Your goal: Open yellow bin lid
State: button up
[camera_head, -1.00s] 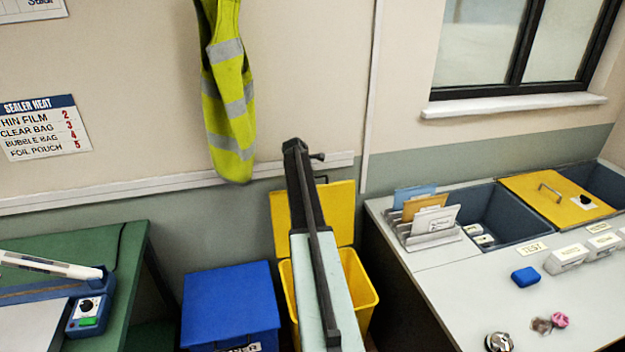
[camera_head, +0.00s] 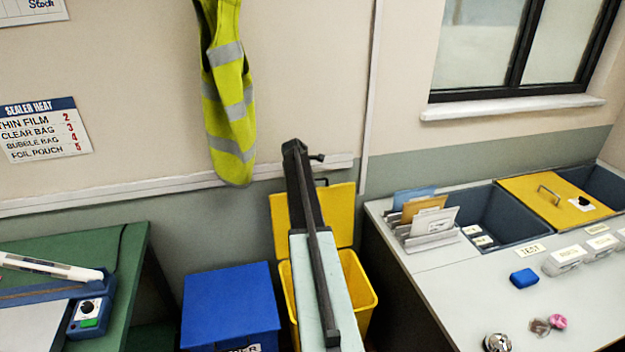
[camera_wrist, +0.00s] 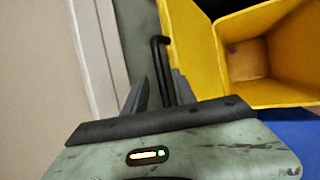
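The yellow bin (camera_head: 361,291) stands on the floor by the wall. Its yellow lid (camera_head: 341,215) is raised upright at the back, leaving the bin's mouth open. My arm crosses in front of both and hides their middle. In the wrist view, the lid (camera_wrist: 190,45) is beside the bin's open, apparently empty inside (camera_wrist: 247,62). The lid's black bar handle (camera_wrist: 161,62) runs between the fingers of my gripper (camera_wrist: 160,78). The fingers are apart, with a gap showing left of the handle; the right finger is close to it, and contact is unclear.
A closed blue bin (camera_head: 231,305) stands left of the yellow bin. A grey worktop (camera_head: 450,285) with trays is at the right, and a green table (camera_head: 125,255) with a sealer is at the left. A hi-vis vest (camera_head: 230,95) hangs on the wall above.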

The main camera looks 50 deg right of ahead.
jog(key=w+p+v, duration=0.1)
jog(key=p+v, duration=0.4)
jog(key=v, duration=0.2)
jog(key=shift+s, duration=0.45)
jog(key=s+a+f+m+y, duration=0.1)
jog(key=a+f+m+y, duration=0.15)
jog(key=a, duration=1.35)
jog(key=s+a+f+m+y, duration=0.1)
jog(key=a+m, duration=0.2)
jog(key=a, duration=1.4)
jog(key=s+a+m+y, duration=0.1)
jog(key=s+a, duration=0.4)
jog(key=a, duration=0.4)
jog(key=s+a+f+m+g+y+b, duration=0.1)
jog(key=s+a, duration=0.3)
jog(key=a, duration=0.6)
jog(key=s+a+f+m+y, duration=0.1)
jog(key=s+a+m, duration=0.2)
jog(key=a, duration=0.7)
jog(key=s, duration=0.2)
jog(key=shift+s+g+b, duration=0.3)
jog(key=shift+s+g, duration=0.05)
jog(key=shift+g, duration=0.05)
